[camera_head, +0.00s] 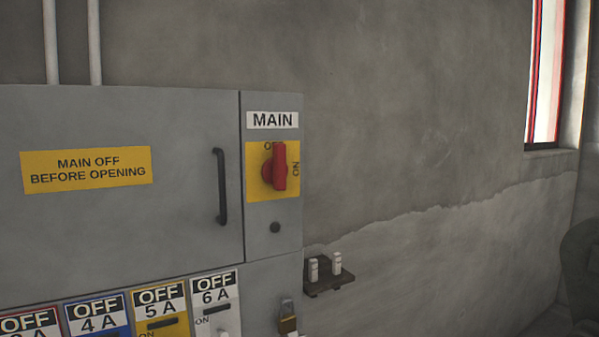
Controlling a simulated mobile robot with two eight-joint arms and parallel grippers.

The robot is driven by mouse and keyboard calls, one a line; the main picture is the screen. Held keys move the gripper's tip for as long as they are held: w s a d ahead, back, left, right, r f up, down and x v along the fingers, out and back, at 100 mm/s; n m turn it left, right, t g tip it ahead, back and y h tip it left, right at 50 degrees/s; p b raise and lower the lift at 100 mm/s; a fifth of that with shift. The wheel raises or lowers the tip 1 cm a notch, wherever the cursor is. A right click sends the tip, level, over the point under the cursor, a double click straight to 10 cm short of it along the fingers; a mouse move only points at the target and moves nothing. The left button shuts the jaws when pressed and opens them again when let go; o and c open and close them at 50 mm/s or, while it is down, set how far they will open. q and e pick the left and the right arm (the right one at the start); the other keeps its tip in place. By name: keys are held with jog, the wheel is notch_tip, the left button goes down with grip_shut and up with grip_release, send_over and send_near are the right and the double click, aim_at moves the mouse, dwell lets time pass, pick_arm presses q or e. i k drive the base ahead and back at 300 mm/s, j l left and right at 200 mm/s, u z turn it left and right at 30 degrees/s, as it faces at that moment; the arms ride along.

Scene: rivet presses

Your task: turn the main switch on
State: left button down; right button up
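The main switch (279,166) is a red rotary knob on a yellow plate (255,187), under a white label reading MAIN (273,120). It is on the narrow right-hand panel of a grey cabinet (180,225). The knob's grip stands upright, its upper end by the top marking, of which only an "O" shows. The word ON is printed sideways on the plate to the right of the knob. Neither of my grippers is in view, and nothing touches the knob.
A black door handle (221,187) stands out left of the switch. A small dark shelf (330,285) with two white pieces is on the wall. The space before the switch looks clear.

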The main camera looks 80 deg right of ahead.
aim_at(275, 171)
jog(key=z, duration=2.85)
